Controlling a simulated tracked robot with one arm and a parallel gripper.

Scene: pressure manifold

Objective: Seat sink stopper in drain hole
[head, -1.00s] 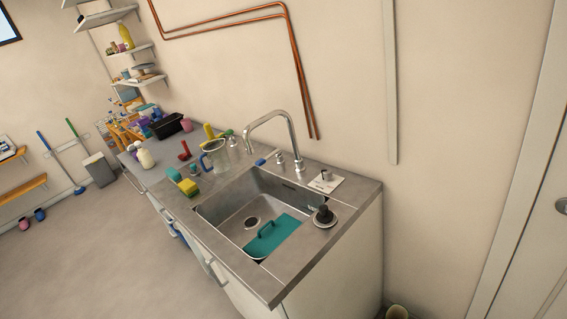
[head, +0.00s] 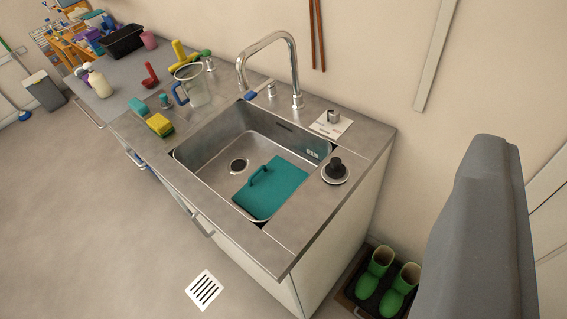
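The sink stopper (head: 336,168), a black knob on a round light-rimmed base, sits on the counter to the right of the sink basin. The drain hole (head: 239,165) is a dark round opening in the basin floor, uncovered. A teal board with a handle (head: 275,189) lies in the right part of the sink (head: 204,156), beside the drain. A grey part of my own arm fills the right side of the view. My gripper's fingers do not show.
A tall faucet (head: 296,75) stands behind the basin. A jug (head: 192,86), yellow sponge (head: 160,125) and bottles stand left on the counter (head: 225,222). Green boots (head: 386,275) stand on a floor tray at right. Floor at front left is clear, with a drain grate (head: 204,290).

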